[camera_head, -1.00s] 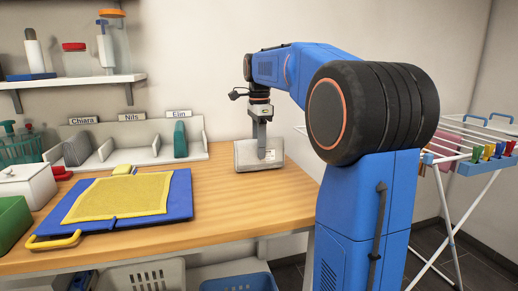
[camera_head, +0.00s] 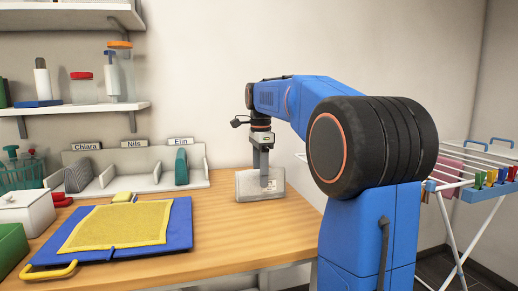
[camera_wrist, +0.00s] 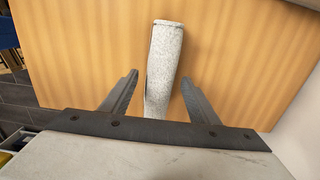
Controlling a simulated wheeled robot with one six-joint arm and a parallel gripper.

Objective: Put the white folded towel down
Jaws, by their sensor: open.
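The white folded towel (camera_head: 250,186) looks pale grey-white and stands upright on its edge on the wooden worktop, right of the organiser. My gripper (camera_head: 264,182) points straight down at it, with a finger in front of the towel's face in the head view. In the wrist view the towel (camera_wrist: 164,60) stands between the two spread fingers of my gripper (camera_wrist: 159,80). Bare wood shows between the towel and each finger near the tips, so the gripper is open around it. The towel's near end is hidden by the gripper body.
A white organiser (camera_head: 120,181) labelled Chiara, Nils and Elin holds a grey and a green folded item. A blue folding board (camera_head: 180,222) with a yellow cloth (camera_head: 118,227) lies left. A drying rack (camera_head: 465,180) stands right. Worktop (camera_head: 225,225) in front of the towel is clear.

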